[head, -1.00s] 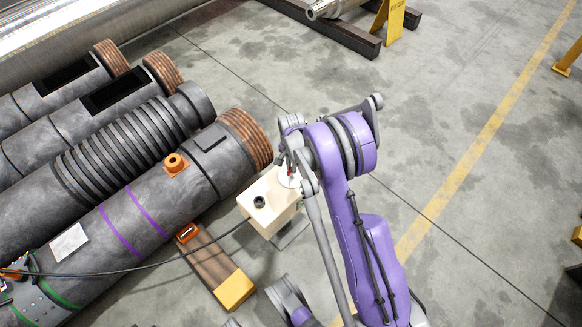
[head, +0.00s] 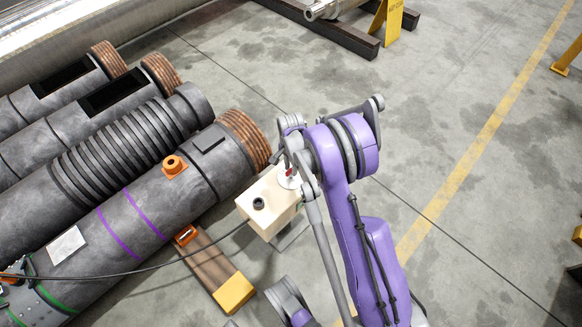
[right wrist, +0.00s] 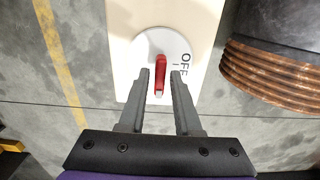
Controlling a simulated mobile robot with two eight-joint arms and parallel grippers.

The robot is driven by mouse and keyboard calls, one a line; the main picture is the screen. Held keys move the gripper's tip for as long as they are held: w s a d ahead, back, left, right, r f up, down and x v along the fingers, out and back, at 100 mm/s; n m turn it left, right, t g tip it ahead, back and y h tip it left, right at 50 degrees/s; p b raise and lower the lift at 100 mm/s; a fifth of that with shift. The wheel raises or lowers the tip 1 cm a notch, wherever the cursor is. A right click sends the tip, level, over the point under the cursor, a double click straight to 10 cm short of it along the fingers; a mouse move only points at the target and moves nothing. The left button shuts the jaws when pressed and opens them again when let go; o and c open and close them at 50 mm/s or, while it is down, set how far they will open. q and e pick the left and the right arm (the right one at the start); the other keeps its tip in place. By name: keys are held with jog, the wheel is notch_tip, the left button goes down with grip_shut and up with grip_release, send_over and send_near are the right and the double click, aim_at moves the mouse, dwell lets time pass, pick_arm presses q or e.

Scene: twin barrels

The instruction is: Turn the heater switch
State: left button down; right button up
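The heater box (head: 258,221) is cream coloured and stands at the end of the nearest barrel. Its switch is a red handle (right wrist: 160,66) on a round white dial (right wrist: 141,52), with the word OFF at the dial's right side in the right wrist view. The handle points down towards my gripper in that view. My right gripper (right wrist: 160,76) is open, with one finger on each side of the handle's lower part. I cannot tell whether either finger touches it. In the head view my right arm partly covers the switch. My left gripper is not in view.
Several grey barrels (head: 130,215) lie at the left, with copper-coloured threaded ends. A black cable (head: 150,266) runs from the box across the nearest barrel. A wooden beam with a yellow end (head: 235,293) lies below it.

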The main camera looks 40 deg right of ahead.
jog(key=shift+o, duration=0.7)
notch_tip(320, 180, up, 11)
jog(key=p, duration=0.2)
jog(key=shift+p, duration=0.35)
jog(key=shift+f, duration=0.1)
